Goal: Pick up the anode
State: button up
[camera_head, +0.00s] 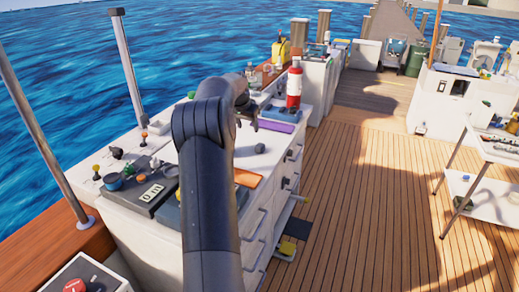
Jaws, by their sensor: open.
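A small dark grey lump (260,148), which looks like the anode, lies on the white counter top (248,160), in front of a purple tray. It is too small to be certain of. My gripper (250,118) is above the counter, beyond the lump in the picture and left of a red and white bottle. My dark arm hides much of the counter to its left. The jaws are small and partly hidden by my wrist; they are open, and I see nothing held between them.
The red and white bottle (294,84) stands close to my gripper, by the purple tray (278,126). An orange board (247,178) lies nearer. Open wooden deck (360,200) lies right.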

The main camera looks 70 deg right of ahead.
jog(key=s+d+f, duration=0.2)
jog(key=s+d, duration=0.1)
send_over(260, 145)
jog(key=a, duration=0.2)
jog(key=shift+m, duration=0.4)
jog(key=f, duration=0.4)
jog(key=shift+s+a+f, duration=0.2)
jog(key=shift+s+f, duration=0.05)
jog(key=shift+f, duration=0.05)
jog(key=x, duration=0.5)
jog(key=shift+w+d+f, duration=0.15)
jog(key=shift+w+f, duration=0.2)
jog(key=shift+f, duration=0.05)
grip_shut()
